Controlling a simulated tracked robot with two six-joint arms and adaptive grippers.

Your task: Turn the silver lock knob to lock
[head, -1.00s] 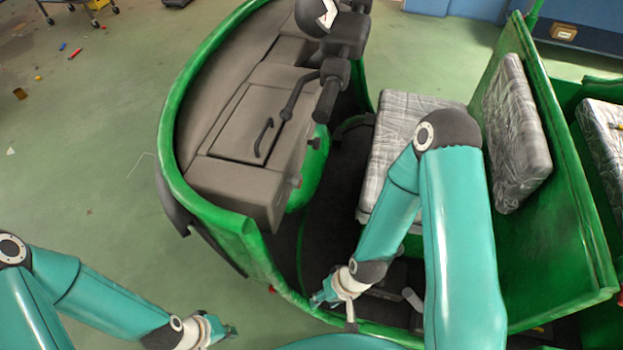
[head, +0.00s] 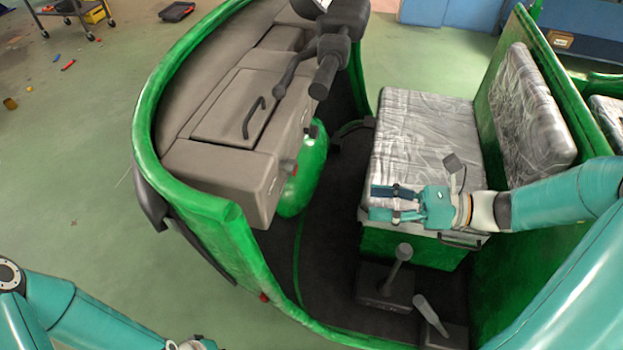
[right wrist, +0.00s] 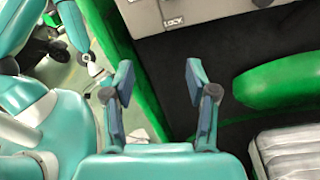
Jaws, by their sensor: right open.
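The grey-beige dashboard (head: 215,170) of the green rickshaw stands left of centre in the head view. Part of its panel, with a LOCK label (right wrist: 173,21), shows at the top of the right wrist view. I cannot make out the silver lock knob clearly in either view. My right gripper (head: 374,203) is open and empty, over the front of the plastic-covered seat, pointing left toward the dashboard but well apart from it. Its two spread fingers (right wrist: 160,95) show in the right wrist view. My left gripper (head: 190,344) is mostly cut off at the bottom edge.
The handlebar (head: 325,72) rises above the dashboard. The plastic-wrapped seat (head: 425,135) lies beneath my right gripper. Two levers (head: 398,265) stand on the dark floor. The green front rim (head: 150,110) encloses the dashboard. The footwell between dashboard and seat is open.

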